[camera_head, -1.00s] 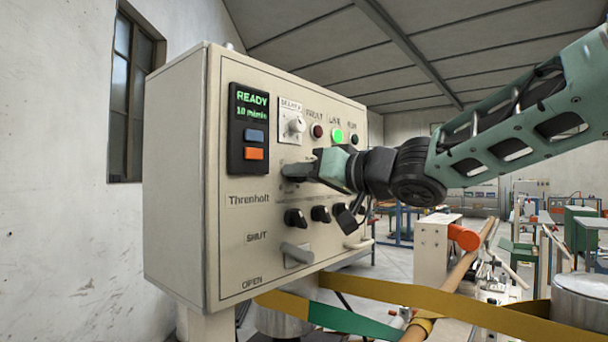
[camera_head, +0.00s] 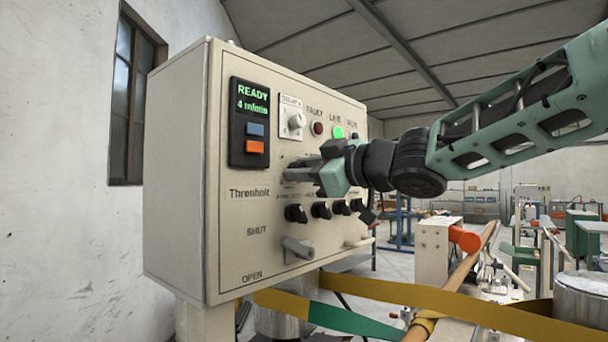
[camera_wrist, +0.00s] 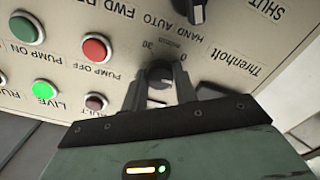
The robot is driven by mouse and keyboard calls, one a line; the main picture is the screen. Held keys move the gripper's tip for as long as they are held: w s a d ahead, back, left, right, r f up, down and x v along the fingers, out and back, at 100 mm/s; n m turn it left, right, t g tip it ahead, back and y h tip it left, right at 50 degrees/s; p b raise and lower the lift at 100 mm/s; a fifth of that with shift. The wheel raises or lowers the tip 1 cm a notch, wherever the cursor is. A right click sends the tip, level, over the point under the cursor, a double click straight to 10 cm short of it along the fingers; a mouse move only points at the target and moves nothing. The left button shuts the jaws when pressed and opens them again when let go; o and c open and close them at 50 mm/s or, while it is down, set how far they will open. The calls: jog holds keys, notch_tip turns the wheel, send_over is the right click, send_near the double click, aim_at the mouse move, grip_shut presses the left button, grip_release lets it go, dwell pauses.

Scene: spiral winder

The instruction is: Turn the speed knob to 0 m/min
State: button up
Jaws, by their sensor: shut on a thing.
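The speed knob (camera_wrist: 160,74) is a dark round knob on the panel, with 0 and 30 printed beside it in the wrist view. My gripper (camera_wrist: 157,88) is shut on it, one finger on each side. In the head view my gripper (camera_head: 300,173) reaches the panel from the right and hides the knob. The display (camera_head: 251,101) on the cream control box (camera_head: 180,180) reads READY and 4 m/min in green.
Above my gripper are a white selector switch (camera_head: 295,121), a dark red lamp (camera_head: 318,128) and a lit green lamp (camera_head: 338,132). Black knobs (camera_head: 296,213) and a grey lever (camera_head: 297,248) sit below. A yellow and green strip (camera_head: 400,293) runs across the front.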

jog(key=shift+f+n+b, duration=0.1)
jog(key=shift+n+b, duration=1.3)
jog(key=shift+n, duration=2.4)
jog(key=o, duration=1)
jog(key=shift+c, duration=0.2)
jog(key=shift+s, duration=0.1)
